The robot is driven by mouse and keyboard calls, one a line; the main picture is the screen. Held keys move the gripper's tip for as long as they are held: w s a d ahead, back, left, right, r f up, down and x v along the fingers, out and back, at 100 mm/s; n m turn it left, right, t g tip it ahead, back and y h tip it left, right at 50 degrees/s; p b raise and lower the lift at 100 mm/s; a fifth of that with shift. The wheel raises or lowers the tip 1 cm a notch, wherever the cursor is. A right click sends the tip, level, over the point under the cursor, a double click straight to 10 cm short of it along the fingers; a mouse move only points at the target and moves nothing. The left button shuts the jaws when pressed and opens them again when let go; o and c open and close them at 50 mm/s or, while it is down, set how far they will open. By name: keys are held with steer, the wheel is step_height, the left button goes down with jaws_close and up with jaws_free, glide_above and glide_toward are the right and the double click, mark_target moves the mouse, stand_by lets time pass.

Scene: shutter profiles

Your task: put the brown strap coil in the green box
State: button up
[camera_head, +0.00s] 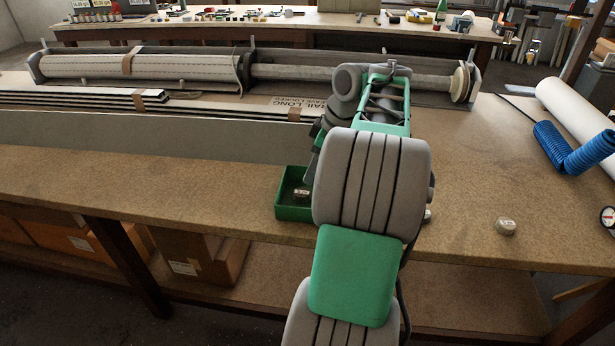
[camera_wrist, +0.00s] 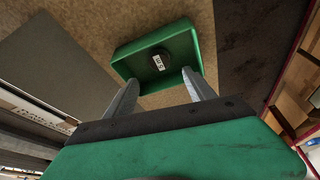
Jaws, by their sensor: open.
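The green box (camera_head: 290,213) stands near the front edge of the workbench, and it also shows in the wrist view (camera_wrist: 192,41). A dark brown coil with a white label (camera_wrist: 159,61) lies inside it, label up; in the head view the coil (camera_head: 302,191) is small and dark. My gripper (camera_wrist: 160,78) is open, its two fingers apart over the near side of the box with nothing between them. In the head view my arm hides most of the gripper and the bench behind it.
A grey coil with a label (camera_head: 506,227) sits on the bench at the right. A small light thing (camera_head: 428,216) is partly hidden by my arm. A blue coiled hose (camera_head: 575,148) and a white roll (camera_head: 572,108) lie far right. Long profiles (camera_head: 130,128) lie left.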

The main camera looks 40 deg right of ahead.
steer(key=w+a+m, duration=0.3)
steer(key=a, duration=1.9)
steer(key=s+a+f+m+h, duration=0.1)
steer(key=s+a+f+m, duration=0.1)
steer(key=s+a+f, duration=0.5)
steer(key=s+a, duration=0.3)
steer(key=a, duration=0.1)
steer(key=shift+s+m+g, duration=0.15)
steer(key=shift+m+g, duration=0.15)
steer(key=shift+g, duration=0.1)
step_height(320, 180, up, 2)
steer(key=shift+r+p, duration=0.15)
steer(key=shift+p, duration=1.05)
